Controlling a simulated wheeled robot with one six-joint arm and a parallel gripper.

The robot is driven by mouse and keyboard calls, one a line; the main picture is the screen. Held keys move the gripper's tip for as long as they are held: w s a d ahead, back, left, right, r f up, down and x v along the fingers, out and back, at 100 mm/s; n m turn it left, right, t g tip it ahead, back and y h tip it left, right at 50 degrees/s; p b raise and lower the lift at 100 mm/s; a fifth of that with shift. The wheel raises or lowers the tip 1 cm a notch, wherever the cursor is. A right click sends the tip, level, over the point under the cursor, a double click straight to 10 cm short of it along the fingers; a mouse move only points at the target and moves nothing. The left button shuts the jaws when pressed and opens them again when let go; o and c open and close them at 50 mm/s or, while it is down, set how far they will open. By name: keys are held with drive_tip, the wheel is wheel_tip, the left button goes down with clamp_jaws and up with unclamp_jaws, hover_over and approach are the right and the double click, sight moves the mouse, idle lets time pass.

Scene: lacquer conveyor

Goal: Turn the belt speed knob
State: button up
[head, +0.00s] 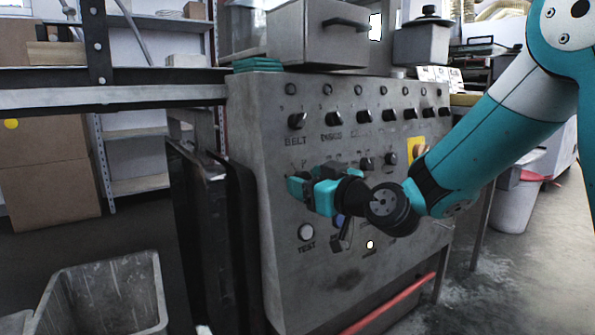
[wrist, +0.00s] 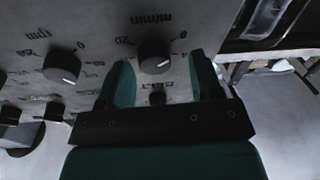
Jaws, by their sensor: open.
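The belt speed knob (wrist: 154,57) is black and round with a pale pointer mark. In the wrist view it sits on the grey panel under an upside-down scale from 0 to 20 marked m/min. In the head view my gripper hides it, below the BELT label. My gripper (wrist: 161,62) is open and empty, its teal fingers on either side of the knob in the wrist view, with a gap to each. How far the tips reach along the knob cannot be told. In the head view my gripper (head: 299,187) is close in front of the panel's left part.
The control panel (head: 260,130) carries a row of black switches, including the one above BELT (head: 297,120). An rpm knob (wrist: 62,66) is beside the belt speed knob. A white TEST button (head: 306,232) is below my gripper. A grey bin (head: 105,290) stands at lower left.

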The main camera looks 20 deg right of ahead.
drive_tip(key=shift+w, duration=0.2)
drive_tip(key=shift+d, duration=0.1)
drive_tip(key=shift+d, duration=0.1)
drive_tip(key=c, duration=0.9)
drive_tip(key=shift+m, duration=0.4)
